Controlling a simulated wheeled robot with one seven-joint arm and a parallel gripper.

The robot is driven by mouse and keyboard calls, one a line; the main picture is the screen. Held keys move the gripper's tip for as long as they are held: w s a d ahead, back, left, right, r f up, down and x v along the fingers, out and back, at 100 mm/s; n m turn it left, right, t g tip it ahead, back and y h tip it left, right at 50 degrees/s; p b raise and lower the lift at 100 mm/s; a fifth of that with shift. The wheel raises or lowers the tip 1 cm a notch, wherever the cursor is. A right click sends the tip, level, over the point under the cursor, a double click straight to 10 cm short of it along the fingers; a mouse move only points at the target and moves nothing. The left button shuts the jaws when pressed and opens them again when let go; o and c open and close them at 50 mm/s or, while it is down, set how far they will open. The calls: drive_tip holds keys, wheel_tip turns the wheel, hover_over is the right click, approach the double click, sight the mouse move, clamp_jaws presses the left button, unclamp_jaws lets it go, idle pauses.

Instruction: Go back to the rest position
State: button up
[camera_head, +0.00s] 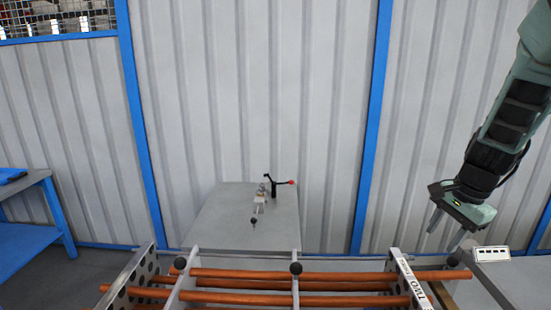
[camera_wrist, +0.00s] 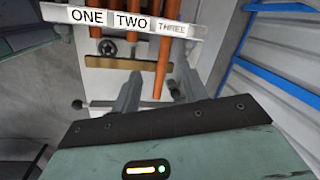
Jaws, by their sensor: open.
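My gripper (camera_head: 446,234) hangs at the right side of the head view, pointing down and to the left, above the right end of a rack. Its two fingers are apart, and I see nothing held between them. In the wrist view the fingers (camera_wrist: 162,88) also stand apart, with orange tubes (camera_wrist: 160,62) of the rack showing beyond them. In the head view the orange tubes (camera_head: 245,273) lie across the rack, to the left of and below the gripper.
A grey table (camera_head: 220,225) with a small clamp fixture (camera_head: 262,197) and a red-tipped handle (camera_head: 291,182) stands behind the rack. A blue bench (camera_head: 40,225) is at the left. A corrugated wall (camera_head: 250,100) with blue posts closes the back. A plate marked ONE, TWO, THREE (camera_wrist: 185,15) crosses the wrist view.

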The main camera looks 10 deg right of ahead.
drive_tip(key=s+a+f+n+g+y+b, duration=0.1)
drive_tip(key=s+a+f+n+b, duration=0.15)
drive_tip(key=a+n, duration=0.7)
drive_tip(key=s+a+f+n+g+b, duration=0.15)
drive_tip(key=s+a+n, duration=0.25)
drive_tip(key=a, duration=1.1)
drive_tip(key=s+a+f+n+h+b, duration=0.1)
drive_tip(key=s+a+n+b, duration=0.2)
drive_tip(key=s+a+n, duration=0.6)
drive_tip(key=s+n, duration=0.1)
drive_tip(key=s, duration=0.2)
drive_tip(key=shift+s+a+f+n, duration=0.15)
drive_tip(key=shift+s+f+n, duration=0.1)
drive_tip(key=shift+n, duration=0.1)
drive_tip(key=shift+t, duration=0.25)
